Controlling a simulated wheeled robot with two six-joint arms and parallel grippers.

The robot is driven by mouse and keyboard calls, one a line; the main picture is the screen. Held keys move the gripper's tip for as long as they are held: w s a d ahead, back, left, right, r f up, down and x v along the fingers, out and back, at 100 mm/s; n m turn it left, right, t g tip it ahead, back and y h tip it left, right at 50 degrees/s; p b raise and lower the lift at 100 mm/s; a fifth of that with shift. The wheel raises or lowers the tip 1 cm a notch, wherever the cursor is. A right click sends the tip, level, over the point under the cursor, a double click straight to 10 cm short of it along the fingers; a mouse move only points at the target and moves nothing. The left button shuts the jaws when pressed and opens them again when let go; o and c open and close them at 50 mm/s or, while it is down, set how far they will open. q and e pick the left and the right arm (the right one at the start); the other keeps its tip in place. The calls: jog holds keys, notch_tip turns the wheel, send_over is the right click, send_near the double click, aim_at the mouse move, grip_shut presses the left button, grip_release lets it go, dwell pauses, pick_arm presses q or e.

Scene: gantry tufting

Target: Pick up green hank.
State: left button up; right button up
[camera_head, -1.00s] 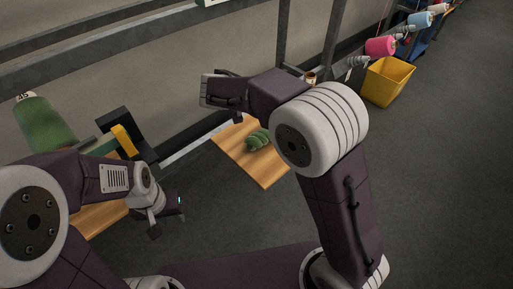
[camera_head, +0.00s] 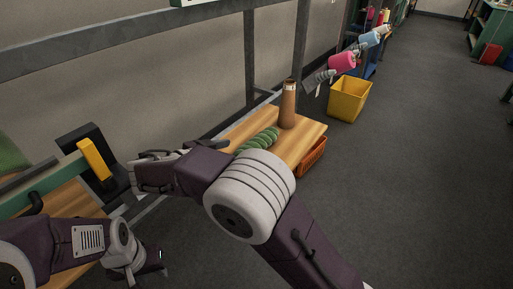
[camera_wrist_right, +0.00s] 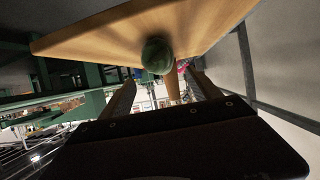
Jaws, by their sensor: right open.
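The green hank (camera_head: 255,141), a twisted bundle, lies on a wooden tabletop (camera_head: 312,128), partly hidden by my right arm in the head view. In the right wrist view the hank (camera_wrist_right: 157,55) shows end-on, ahead of and between the two fingers of my right gripper (camera_wrist_right: 161,80). That gripper is open and empty, with the hank beyond its fingertips. In the head view its fingers are partly hidden to the left of the hank. My left gripper (camera_head: 140,266) is low at the left, away from the hank; its jaw opening is unclear.
A brown cone (camera_head: 288,107) stands on the tabletop just behind the hank. An orange bin (camera_head: 313,157) is beside the table below its right edge. A yellow bin (camera_head: 349,100) stands further right. A metal frame (camera_head: 130,42) runs along the wall. Floor at right is open.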

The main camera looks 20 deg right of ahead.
aim_at(245, 147)
jog(key=b+x, duration=0.2)
jog(key=x, duration=0.6)
jog(key=shift+w, duration=0.2)
jog(key=c, duration=1.5)
notch_tip(245, 147, up, 10)
jog(key=p, duration=0.3)
